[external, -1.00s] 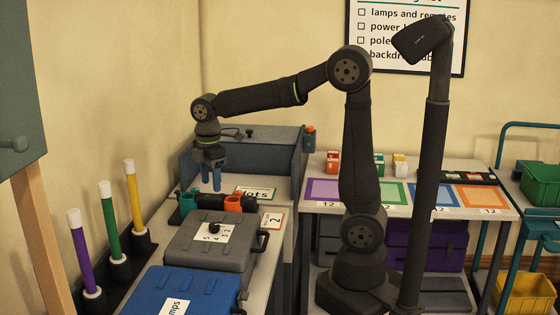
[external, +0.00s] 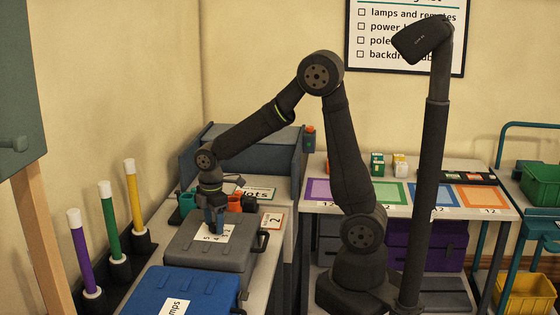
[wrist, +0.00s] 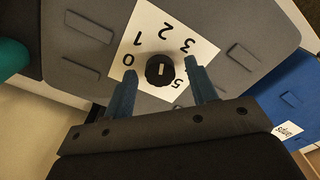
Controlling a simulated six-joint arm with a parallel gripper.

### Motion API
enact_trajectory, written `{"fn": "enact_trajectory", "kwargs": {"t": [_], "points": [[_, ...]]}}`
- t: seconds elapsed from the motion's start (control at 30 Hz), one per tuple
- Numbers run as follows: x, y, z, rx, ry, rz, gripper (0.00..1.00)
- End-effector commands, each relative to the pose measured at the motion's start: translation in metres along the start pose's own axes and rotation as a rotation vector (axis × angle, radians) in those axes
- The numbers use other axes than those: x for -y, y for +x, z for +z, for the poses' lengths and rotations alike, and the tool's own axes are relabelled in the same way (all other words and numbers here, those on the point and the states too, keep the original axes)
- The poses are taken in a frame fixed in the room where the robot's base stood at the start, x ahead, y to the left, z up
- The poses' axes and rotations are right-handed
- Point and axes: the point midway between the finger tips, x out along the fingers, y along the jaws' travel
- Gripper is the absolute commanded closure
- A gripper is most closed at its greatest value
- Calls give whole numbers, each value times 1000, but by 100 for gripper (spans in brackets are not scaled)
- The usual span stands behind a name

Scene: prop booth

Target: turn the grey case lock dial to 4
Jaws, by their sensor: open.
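The grey case (external: 200,252) lies flat on the bench with a white number card (external: 221,236) on its lid. In the wrist view, the black lock dial (wrist: 160,70) sits in the middle of the card, with a short pale mark roughly upright in the picture. The numbers 0, 1, 2, 3 and 5 show around it; the 4 is hidden, seemingly behind the right finger. My gripper (wrist: 162,80) is open, with one blue finger on each side of the dial and gaps between. In the external view my gripper (external: 215,228) is low over the card and hides the dial.
A blue case (external: 185,290) lies in front of the grey one. Purple, green and yellow poles (external: 133,200) stand at the left. Teal and orange items (external: 250,203) and a grey-blue bin (external: 250,150) are behind. The case handle (external: 262,241) sticks out right.

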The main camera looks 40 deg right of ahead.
Motion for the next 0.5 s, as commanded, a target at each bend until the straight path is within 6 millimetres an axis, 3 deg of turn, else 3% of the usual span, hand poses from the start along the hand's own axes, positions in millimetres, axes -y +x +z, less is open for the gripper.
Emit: {"fn": "enact_trajectory", "kwargs": {"t": [0.1,0.33,0.5], "points": [[0,0,0,0,0,0,50],[0,0,0,0,0,0,92],[0,0,0,0,6,0,92]]}}
